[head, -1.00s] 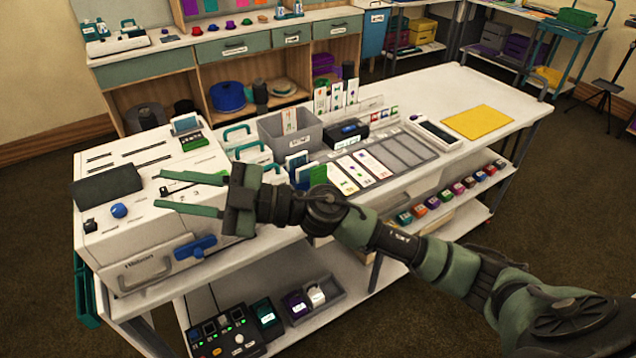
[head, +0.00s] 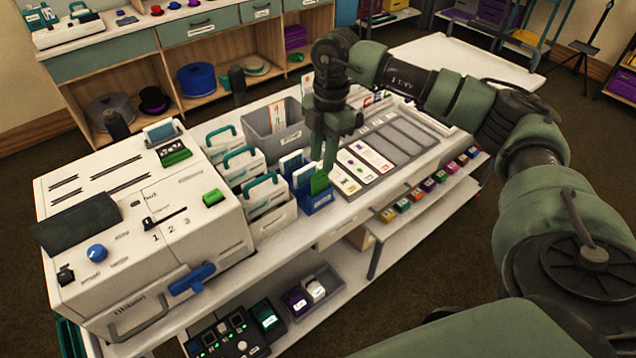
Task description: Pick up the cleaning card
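My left gripper is not in view.
A white card printer (head: 150,215) with a blue handle stands to the left. White card boxes with teal handles (head: 268,198) and a grey bin (head: 262,128) stand beside the holder. A grey tray of printed cards (head: 400,140) lies to the right.

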